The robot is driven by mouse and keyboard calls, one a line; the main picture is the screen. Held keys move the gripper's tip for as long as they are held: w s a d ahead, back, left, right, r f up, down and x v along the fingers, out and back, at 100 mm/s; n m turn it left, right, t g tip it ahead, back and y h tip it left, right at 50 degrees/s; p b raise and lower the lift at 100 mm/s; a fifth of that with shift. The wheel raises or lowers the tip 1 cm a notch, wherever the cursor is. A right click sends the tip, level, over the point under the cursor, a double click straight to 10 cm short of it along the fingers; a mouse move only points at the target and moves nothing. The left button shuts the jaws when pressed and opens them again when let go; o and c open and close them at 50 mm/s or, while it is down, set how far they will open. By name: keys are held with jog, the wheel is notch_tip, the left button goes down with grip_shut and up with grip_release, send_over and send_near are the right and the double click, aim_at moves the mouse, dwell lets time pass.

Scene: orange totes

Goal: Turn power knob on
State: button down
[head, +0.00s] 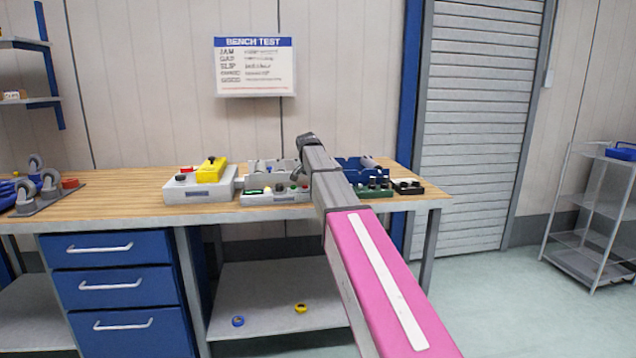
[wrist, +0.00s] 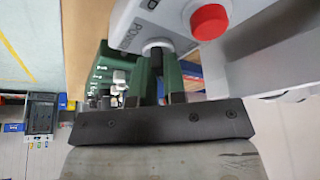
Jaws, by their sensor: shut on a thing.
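A pale grey control box (wrist: 245,55) fills the upper right of the wrist view. It bears partly readable lettering that looks like "POWER". The power knob (wrist: 157,44), round and light grey, sits beside that lettering. My gripper (wrist: 158,58) has a dark green finger on each side of the knob and is shut on it. The fingers partly cover the knob, and its pointer cannot be made out. A red button (wrist: 209,21) is on the same box, close to the right finger. In the head view my arm hides the gripper and the knob.
The wooden workbench (head: 120,208) carries a grey box with a yellow device (head: 211,169) at left, blue bins (head: 352,166) and a green board (head: 374,193) at right. Casters (head: 48,184) stand at far left. A bench test sign (head: 254,67) hangs behind.

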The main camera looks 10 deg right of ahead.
jog(key=c, duration=1.2)
grip_release()
jog(key=v, duration=1)
jog(key=shift+s+r, duration=0.1)
jog(key=shift+r, duration=0.3)
